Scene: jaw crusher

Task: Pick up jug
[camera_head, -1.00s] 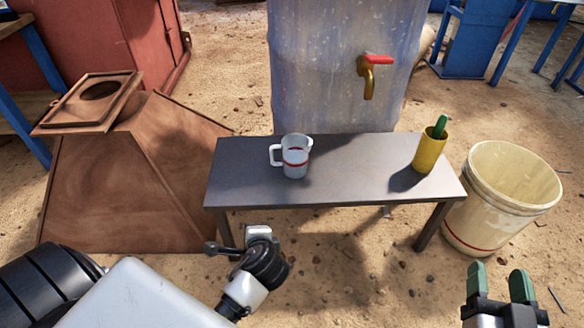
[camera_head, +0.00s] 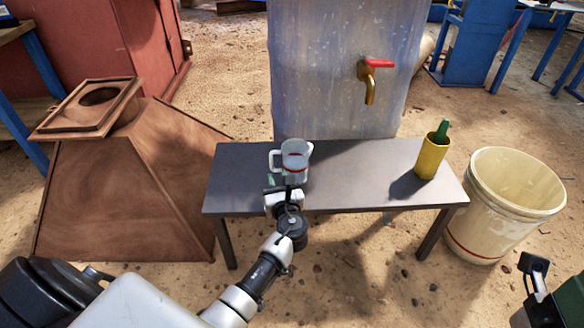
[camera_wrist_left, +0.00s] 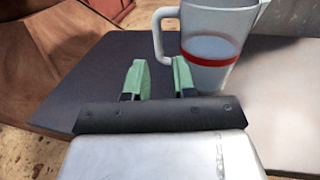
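The jug (camera_head: 294,160) is a translucent white measuring jug with a red band and a handle on its left. It stands upright on the grey table (camera_head: 345,190). My left gripper (camera_head: 281,183) is just in front of the jug, over the table's front part. In the left wrist view the jug (camera_wrist_left: 212,45) is ahead and to the right. The green fingertips of the left gripper (camera_wrist_left: 160,78) are apart with nothing between them, and the jug's handle is beyond the gap. My right gripper (camera_head: 540,285) is partly in view at the lower right; its finger opening is unclear.
A yellow cup (camera_head: 431,160) with a green-handled item stands at the table's right. Behind the table is a large translucent tank (camera_head: 330,70) with a red-handled tap (camera_head: 371,80). A cream bucket (camera_head: 500,210) stands right, a rusty hopper (camera_head: 110,190) left. The table's middle is clear.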

